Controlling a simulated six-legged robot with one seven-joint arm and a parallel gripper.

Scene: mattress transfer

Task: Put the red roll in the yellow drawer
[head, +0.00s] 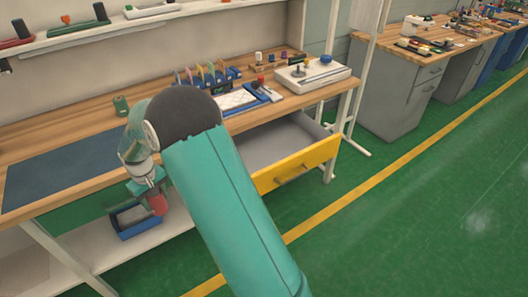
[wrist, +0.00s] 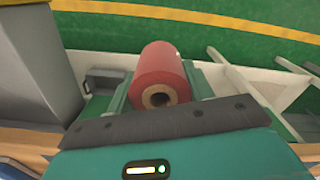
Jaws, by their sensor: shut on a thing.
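The red roll (head: 157,205) is held in my gripper (head: 150,193), in front of the workbench and below its top, left of the drawer. In the wrist view the roll (wrist: 160,75) sits between the two teal fingers of my gripper (wrist: 158,88), its brown hollow core facing the camera. The yellow drawer (head: 298,166) is pulled out under the right part of the bench. Its grey inside looks empty where it shows; my arm hides its left part.
A blue and grey bin (head: 137,222) stands on the lower shelf (head: 90,245) below my gripper. The bench top (head: 65,140) carries a dark mat (head: 70,175), a tool rack (head: 205,75) and a white device (head: 312,75). Green floor to the right is clear.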

